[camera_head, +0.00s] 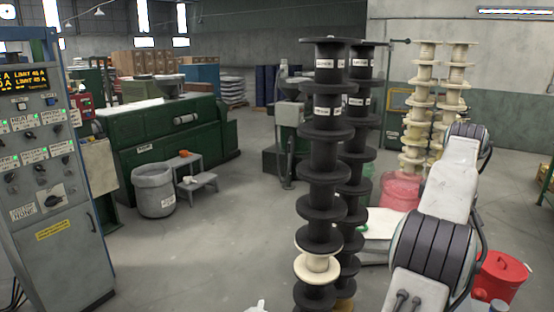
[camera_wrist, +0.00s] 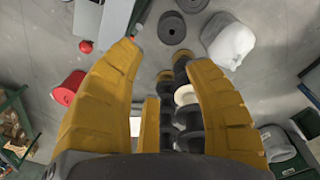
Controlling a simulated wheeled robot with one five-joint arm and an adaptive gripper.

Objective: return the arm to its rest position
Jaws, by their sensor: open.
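My arm (camera_head: 447,190) rises at the right side of the head view, with white links and dark ribbed joints. My gripper itself does not show there. In the wrist view my gripper (camera_wrist: 165,58) has its yellow fingers spread wide apart, with nothing held between the tips. The camera looks down at the floor. A stack of black spools (camera_head: 324,175) with one cream spool (camera_head: 317,267) low in it stands left of my arm. A second black stack (camera_head: 357,150) is just behind it. Black spools (camera_wrist: 190,120) and the cream one (camera_wrist: 185,95) show between the fingers in the wrist view.
Cream spool stacks (camera_head: 418,110) stand farther back. A red bucket (camera_head: 500,278) is at lower right; a grey control cabinet (camera_head: 55,180) is at left. A grey bin (camera_head: 154,190) and a small step (camera_head: 197,182) stand by a green machine (camera_head: 165,130). The floor between is clear.

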